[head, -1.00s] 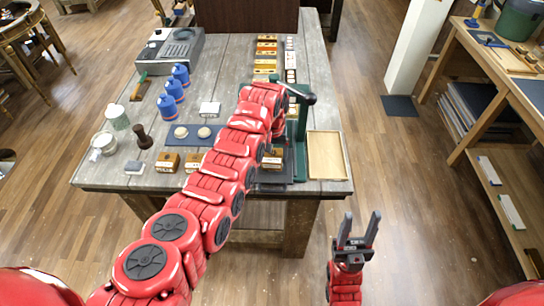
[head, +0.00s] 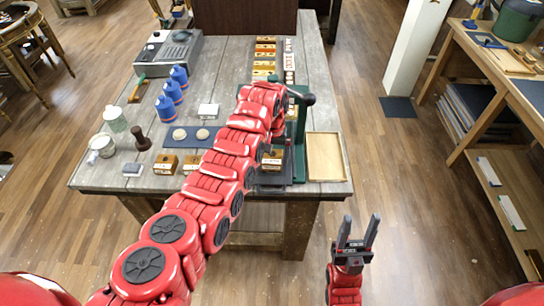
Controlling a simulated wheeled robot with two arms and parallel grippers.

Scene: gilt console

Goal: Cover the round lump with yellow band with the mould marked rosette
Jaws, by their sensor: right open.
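Two pale round lumps lie on a dark mat (head: 164,144) on the table: a left lump (head: 179,134) and a right lump (head: 203,133). I cannot make out a yellow band on either. Small wooden blocks, perhaps the moulds, stand at the front: one block (head: 165,165) and another (head: 192,162) partly behind my arm. A further block (head: 272,160) sits in the green press. Their marks are too small to read. My left arm reaches over the table to the press, and its gripper is hidden. My right gripper (head: 357,233) is open and empty, in front of the table.
A green press (head: 299,140) stands beside a shallow wooden tray (head: 325,157) at the right edge. Blue bottles (head: 172,91), a brown stamp (head: 141,137) and a white cup (head: 101,147) stand left. More blocks (head: 265,58) line the back. The floor around my right gripper is clear.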

